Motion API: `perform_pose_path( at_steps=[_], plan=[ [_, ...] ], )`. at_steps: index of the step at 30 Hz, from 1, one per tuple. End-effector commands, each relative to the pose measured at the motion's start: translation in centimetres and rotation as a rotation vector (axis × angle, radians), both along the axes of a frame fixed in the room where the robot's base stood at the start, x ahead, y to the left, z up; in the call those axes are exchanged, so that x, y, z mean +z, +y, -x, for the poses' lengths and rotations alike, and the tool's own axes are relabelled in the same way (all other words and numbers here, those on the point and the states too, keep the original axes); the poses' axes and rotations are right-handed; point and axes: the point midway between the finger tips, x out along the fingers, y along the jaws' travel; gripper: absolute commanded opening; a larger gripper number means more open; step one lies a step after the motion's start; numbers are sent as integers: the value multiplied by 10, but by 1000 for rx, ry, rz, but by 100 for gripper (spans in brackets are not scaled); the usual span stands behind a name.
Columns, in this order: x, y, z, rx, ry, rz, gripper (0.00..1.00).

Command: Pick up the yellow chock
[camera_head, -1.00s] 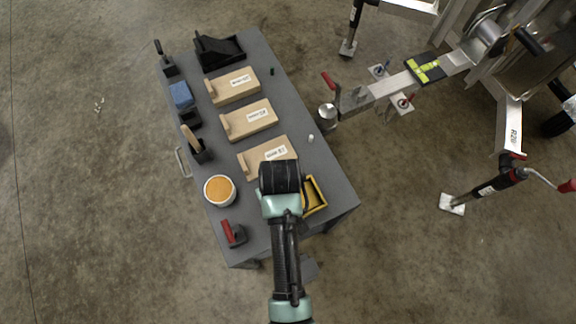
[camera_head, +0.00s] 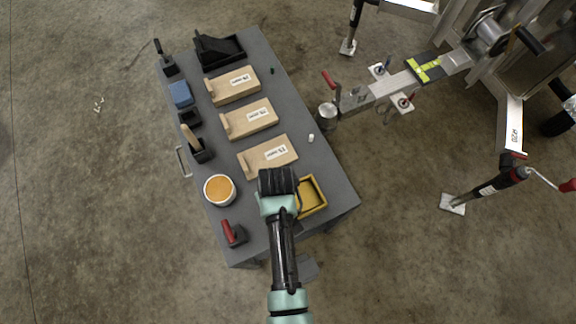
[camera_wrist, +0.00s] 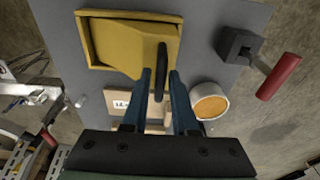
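The yellow chock (camera_head: 310,195) lies in a shallow yellow tray (camera_head: 321,207) at the front right of the grey table. In the wrist view the wedge-shaped chock (camera_wrist: 130,45) fills much of the tray (camera_wrist: 84,40), and its black handle (camera_wrist: 160,65) stands out at its right end. My gripper (camera_wrist: 162,73) is open, with its two blue fingers pointing toward the chock. The handle shows in line with the gap between the fingertips; I cannot tell whether they touch it. In the head view my gripper is just left of the tray, seen from above, with the fingertips hidden.
On the table (camera_head: 335,175) are a white tub with orange contents (camera_head: 220,190), a red-handled tool (camera_head: 233,233), labelled wooden blocks (camera_head: 267,156), a blue block (camera_head: 181,94) and a black bin (camera_head: 220,52). A trailer hitch (camera_head: 355,99) reaches close to the table's right edge.

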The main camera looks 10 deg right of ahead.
Motion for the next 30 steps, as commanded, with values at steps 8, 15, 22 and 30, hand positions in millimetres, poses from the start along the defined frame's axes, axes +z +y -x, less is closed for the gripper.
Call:
perform_pose_path(
  at_steps=[8,15,22,30],
  plan=[
    [0,0,0,0,0,0,0],
    [0,0,0,0,0,0,0],
    [0,0,0,0,0,0,0],
    [0,0,0,0,0,0,0]
  ],
)
